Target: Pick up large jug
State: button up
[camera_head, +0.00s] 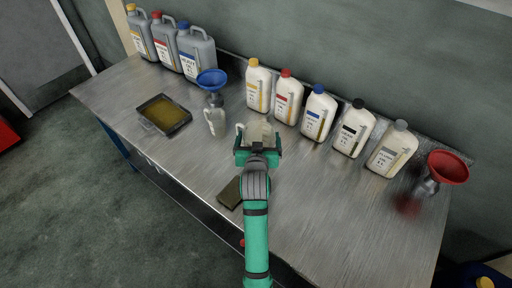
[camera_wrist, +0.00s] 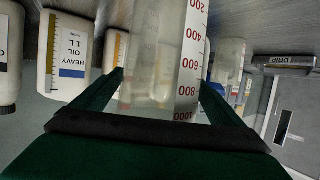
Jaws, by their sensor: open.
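The large jug (camera_head: 259,130) is a clear measuring jug standing on the metal workbench (camera_head: 310,195). Its red scale with marks up to 1000 shows in the wrist view, where the jug (camera_wrist: 150,70) fills the space between the fingers. My gripper (camera_head: 258,146) is open, with one green finger on each side of the jug. In the wrist view my gripper (camera_wrist: 163,88) shows both fingers spread around it; contact cannot be told. A smaller clear jug (camera_head: 215,122) stands to the left in the head view.
Several white oil bottles (camera_head: 318,113) line the back right. Grey jugs (camera_head: 195,52) stand back left. A blue funnel (camera_head: 211,81) is behind the small jug, a red funnel (camera_head: 447,168) far right. A drip tray (camera_head: 164,113) lies left, a dark sponge-like block (camera_head: 231,193) near the front edge.

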jog(key=shift+w, duration=0.1)
jog(key=c, duration=1.2)
jog(key=shift+r, duration=0.1)
